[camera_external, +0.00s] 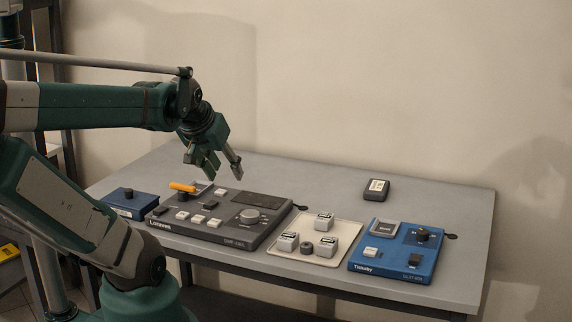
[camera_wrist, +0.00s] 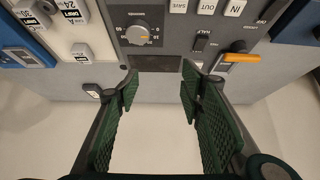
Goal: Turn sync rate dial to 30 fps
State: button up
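Several knobs are in view, and I cannot read which one is labelled sync rate. A round grey dial (camera_external: 250,216) sits on the right part of the dark grey console (camera_external: 213,236). A black knob (camera_external: 422,235) sits on the blue box (camera_external: 394,270) at the right. Another black knob (camera_external: 128,193) sits on the small blue box (camera_external: 121,207) at the left. My gripper (camera_external: 219,167) is open and empty above the console's back edge, touching nothing; its spread fingers (camera_wrist: 160,90) show in the wrist view.
An orange lever (camera_external: 183,187) stands up from the console's back left. A black device (camera_external: 376,189) lies at the back.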

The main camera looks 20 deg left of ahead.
jog(key=shift+w+d+r, duration=0.1)
jog(key=w+d+r+g+p, duration=0.1)
jog(key=w+d+r+p, duration=0.15)
jog(key=w+d, duration=0.4)
jog(key=w+d+r+n+g+h+p, duration=0.1)
jog(key=w+d+g+p, duration=0.2)
jog(key=d, duration=0.6)
jog(key=w+d+r+p, duration=0.1)
jog(key=w+d+p, duration=0.3)
jog(key=d, duration=0.4)
jog(key=d+f+g+p, duration=0.1)
jog(key=d+f+p, duration=0.1)
jog(key=d, duration=0.7)
jog(key=d+f+g+p, duration=0.1)
jog(key=d+f, duration=0.3)
jog(key=d, duration=0.5)
jog(key=d+f+n+g+p, duration=0.1)
jog(key=d+f+p, duration=0.2)
jog(key=d, duration=0.5)
jog(key=shift+s+d+f+y+p, duration=0.15)
jog(key=shift+s+d+y+p, duration=0.25)
jog(key=shift+p, duration=0.1)
jog(key=shift+s+d+f, duration=0.15)
jog(key=shift+d+f, duration=0.15)
jog(key=shift+d, duration=0.05)
jog(key=shift+f, duration=0.15)
